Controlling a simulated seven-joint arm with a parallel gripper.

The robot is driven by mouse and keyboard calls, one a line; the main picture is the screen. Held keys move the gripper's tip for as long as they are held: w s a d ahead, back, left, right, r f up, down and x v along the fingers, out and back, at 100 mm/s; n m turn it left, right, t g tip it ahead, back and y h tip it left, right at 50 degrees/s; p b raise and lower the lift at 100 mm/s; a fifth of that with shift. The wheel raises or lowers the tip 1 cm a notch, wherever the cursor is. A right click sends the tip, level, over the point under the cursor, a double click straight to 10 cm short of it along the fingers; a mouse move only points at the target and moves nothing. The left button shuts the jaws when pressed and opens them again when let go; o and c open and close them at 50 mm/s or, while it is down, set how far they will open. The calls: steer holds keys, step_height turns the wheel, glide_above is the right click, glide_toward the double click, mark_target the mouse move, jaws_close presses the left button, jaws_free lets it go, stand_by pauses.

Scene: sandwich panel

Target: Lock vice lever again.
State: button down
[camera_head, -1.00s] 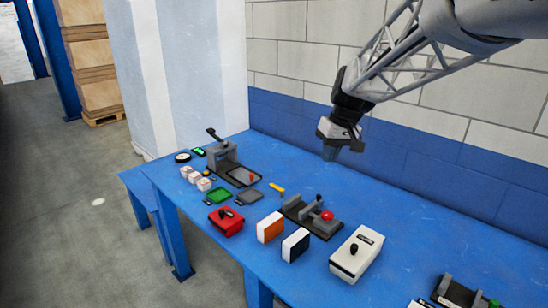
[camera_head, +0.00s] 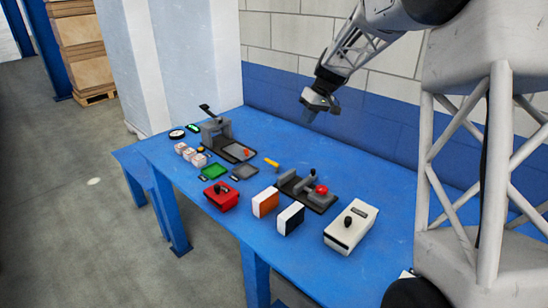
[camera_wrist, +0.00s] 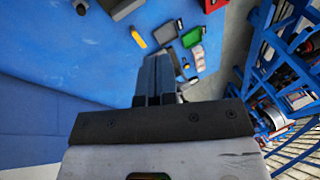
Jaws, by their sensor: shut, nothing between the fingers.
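A grey vice-like fixture on a dark base (camera_head: 322,206) sits mid-bench. It carries a short dark upright lever (camera_head: 311,173) and a red ball knob (camera_head: 321,189); I cannot tell from the picture whether the lever is locked. My gripper (camera_head: 307,117) hangs in the air above and behind the fixture, apart from it, near the blue wall band. In the wrist view, my gripper's fingers (camera_wrist: 154,70) are together and empty. Part of a dark fixture shows at the top edge of that view.
A grey press (camera_head: 214,131) with a black handle stands at the back left. A yellow piece (camera_head: 271,162), a green tray (camera_head: 213,171), a red box (camera_head: 220,196), orange and dark blocks, and a white box (camera_head: 351,229) surround the fixture. The bench behind it is clear.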

steer(key=w+a+f+n+y, duration=0.1)
steer(key=w+f+n+y, duration=0.2)
steer(key=w+f, duration=1.7)
steer(key=shift+w+a+f+n+g, duration=0.3)
steer(key=shift+w+f+n+g, duration=0.1)
steer(key=shift+w, duration=2)
steer(key=shift+a+f, duration=0.1)
steer(key=x, duration=0.9)
steer(key=shift+a+f, duration=0.1)
steer(key=shift+f, duration=0.05)
steer(key=shift+s+a, duration=0.7)
steer(key=shift+a, duration=0.05)
steer(key=shift+s+a+f, duration=0.1)
steer(key=shift+s+a, duration=0.65)
steer(key=shift+s, duration=0.05)
